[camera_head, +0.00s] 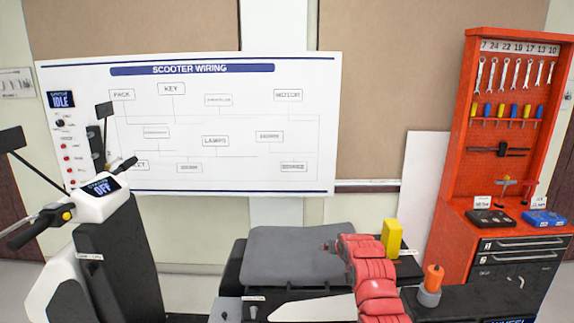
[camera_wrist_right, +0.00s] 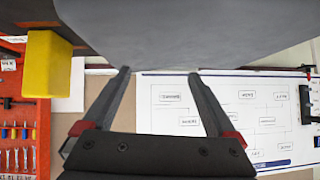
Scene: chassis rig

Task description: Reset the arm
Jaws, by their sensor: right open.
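My right arm (camera_head: 372,275) reaches in from the bottom of the head view over the right part of the scooter's grey seat (camera_head: 290,255). My right gripper (camera_wrist_right: 160,74) shows in the wrist view with its two dark fingers spread wide and nothing between them. That view is upside down, with the grey seat surface (camera_wrist_right: 190,25) across its top. In the head view the gripper's tip is small and its fingers are hard to make out. My left gripper is in neither view.
A yellow block (camera_head: 391,237) stands right of the arm, with an orange-topped item (camera_head: 432,285) nearer. The scooter's handlebar column (camera_head: 105,205) is at left. A wiring board (camera_head: 190,125) hangs behind. A red tool cabinet (camera_head: 510,130) stands at right.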

